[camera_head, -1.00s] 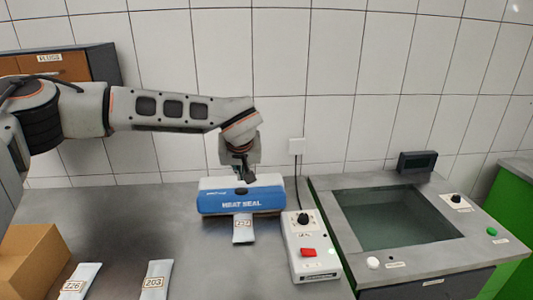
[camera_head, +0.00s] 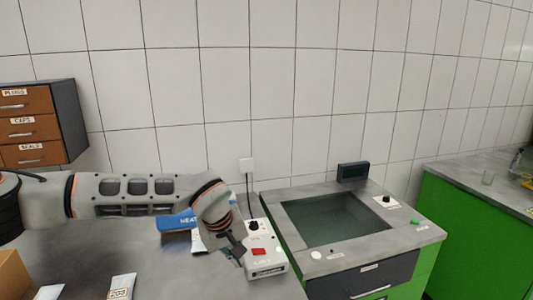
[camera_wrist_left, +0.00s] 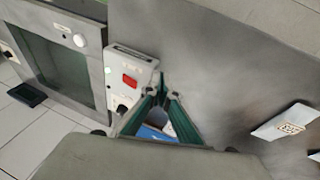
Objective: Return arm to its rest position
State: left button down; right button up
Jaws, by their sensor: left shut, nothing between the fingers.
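My left arm reaches in from the left in the head view. Its gripper (camera_head: 238,252) is shut and empty, pointing down beside the white control box (camera_head: 265,250) with a red button. The left wrist view shows the fingers (camera_wrist_left: 166,92) close to this box (camera_wrist_left: 128,82); I cannot tell whether they touch it. The blue and white heat sealer (camera_head: 178,222) is mostly hidden behind my arm. A bit of its blue shows beyond the fingers in the left wrist view (camera_wrist_left: 155,130). My right gripper is not in view.
A sink-like tank with a dark basin (camera_head: 333,219) stands right of the box. Labelled pouches (camera_head: 121,287) and a cardboard box (camera_head: 12,275) lie at the front left. A drawer cabinet (camera_head: 70,120) hangs at the left. The air above the tank is clear.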

pick_arm(q)
jog(key=s+d+f+n+g+h, duration=0.3)
jog(key=s+d+n+g+h, duration=0.4)
jog(key=s+d, duration=1.25)
jog(key=s+d+r+n+t+h, duration=0.3)
jog(key=d+r+n+h, duration=0.3)
jog(key=r+n+h, duration=0.45)
jog(key=w+a+f+n+t, duration=0.1)
jog(key=w+a+n+t, duration=0.4)
jog(key=n, duration=0.4)
jog(key=w+a+f+n+t, duration=0.25)
jog(key=n+t, duration=0.35)
jog(key=n, duration=0.4)
jog(key=w+a+f+n+t+y, duration=0.2)
jog(key=a+f+n+t+y, duration=0.3)
jog(key=a+f+n+y, duration=0.45)
jog(key=s+a+f+n+g+y, duration=0.2)
jog(key=s+a+f+n+y, duration=0.1)
jog(key=s+a+f+n, duration=0.5)
jog(key=s+a+f+n+g+y, duration=0.2)
jog(key=s+a+f+n+y, duration=0.2)
jog(key=a+f, duration=0.9)
jog(key=s+f+n, duration=0.3)
jog(key=n, duration=0.2)
jog(key=shift+s+a+n+g+y, duration=0.3)
jog(key=shift+s+a, duration=0.05)
jog(key=shift+w, duration=0.15)
